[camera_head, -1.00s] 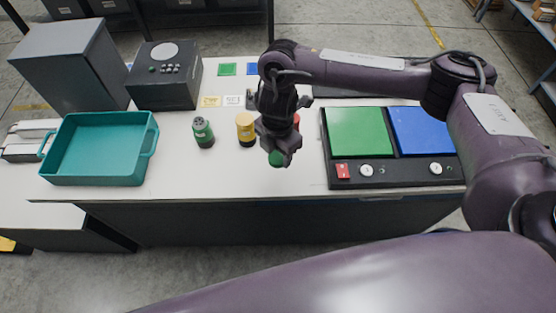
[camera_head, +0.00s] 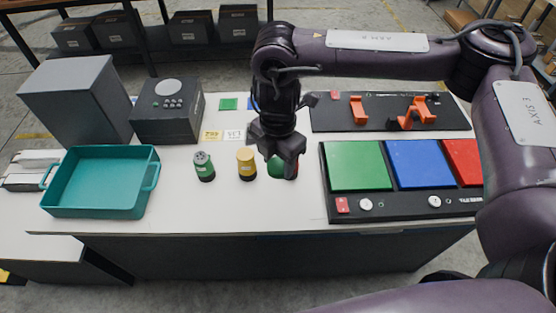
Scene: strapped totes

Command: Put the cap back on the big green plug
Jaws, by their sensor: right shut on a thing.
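The big green plug (camera_head: 204,167) stands upright on the white table, left of the yellow plug. It has a dark base, and its grey top face shows uncovered. My right gripper (camera_head: 281,165) points down, shut on a green rounded thing, which looks like the green cap (camera_head: 274,168). It is to the right of the green and yellow plugs. The fingers partly hide the cap, and I cannot tell its height above the table. My left gripper is not in view.
A yellow plug (camera_head: 246,164) stands between the green plug and my right gripper. A red thing is mostly hidden behind the gripper. A teal tray (camera_head: 98,205) is at left, a dark box (camera_head: 170,118) behind. A panel with coloured pads (camera_head: 357,166) is at right.

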